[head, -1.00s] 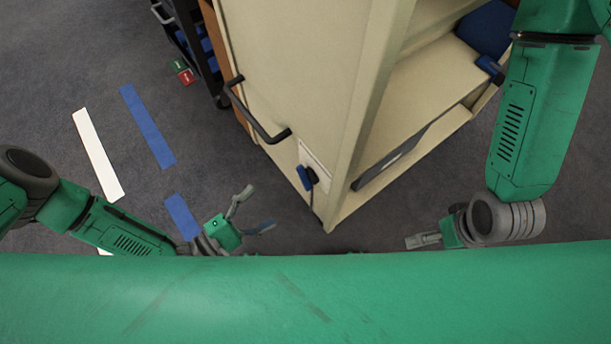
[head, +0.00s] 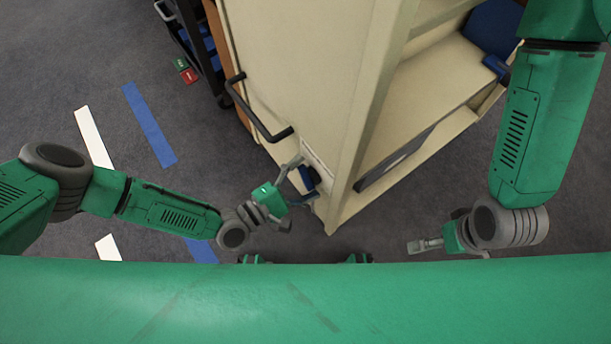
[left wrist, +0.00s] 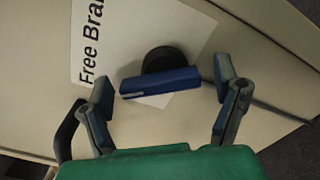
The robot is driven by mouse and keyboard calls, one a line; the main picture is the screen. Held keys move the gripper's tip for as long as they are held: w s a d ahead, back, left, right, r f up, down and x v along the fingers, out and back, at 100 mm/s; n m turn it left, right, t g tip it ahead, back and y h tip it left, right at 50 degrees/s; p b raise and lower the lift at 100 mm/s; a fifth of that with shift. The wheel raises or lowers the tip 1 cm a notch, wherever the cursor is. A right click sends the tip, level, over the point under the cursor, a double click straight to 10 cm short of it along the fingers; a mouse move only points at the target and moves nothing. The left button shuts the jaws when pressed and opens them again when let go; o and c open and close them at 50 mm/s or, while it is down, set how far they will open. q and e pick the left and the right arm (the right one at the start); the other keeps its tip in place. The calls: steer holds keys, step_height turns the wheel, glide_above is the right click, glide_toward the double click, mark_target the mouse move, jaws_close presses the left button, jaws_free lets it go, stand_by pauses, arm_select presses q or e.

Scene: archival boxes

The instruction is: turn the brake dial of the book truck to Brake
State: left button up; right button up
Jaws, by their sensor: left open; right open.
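The brake dial (head: 309,179) is on the end panel of the cream book truck (head: 290,60), near its lower corner. In the left wrist view it is a blue bar (left wrist: 160,83) on a black round hub (left wrist: 164,59). Behind it is a white label (left wrist: 115,35) with "Free" and a cut-off "Bra…". My left gripper (head: 302,178) is open, its fingers at either end of the bar (left wrist: 163,90). My right gripper (head: 416,247) is open and empty, in front of the truck's shelf side.
A black handle (head: 258,115) sticks out from the panel, left of the dial. A dark cart (head: 203,50) stands at the back left, with red and green blocks (head: 187,73) on the carpet. Blue tape (head: 150,125) and white tape (head: 93,137) mark open floor at left.

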arm_select(q)
steer(key=c, duration=1.2)
steer(key=shift+o, duration=0.2)
steer(key=shift+s+f+m+b, duration=0.1)
steer(key=shift+f+m+b, duration=0.05)
steer(key=shift+m+b, duration=0.85)
steer(key=shift+m, duration=0.9)
steer(key=m, duration=0.5)
steer(key=shift+s+d+b, duration=0.15)
steer(key=shift+s+b, duration=0.1)
steer(key=shift+b, duration=0.05)
steer(key=shift+s+f+m+p, duration=0.1)
steer(key=shift+m+p, duration=0.05)
steer(key=shift+m, duration=1.1)
steer(key=shift+s+f+m+p, duration=0.1)
steer(key=shift+m+p, duration=0.05)
steer(key=shift+m, duration=1.1)
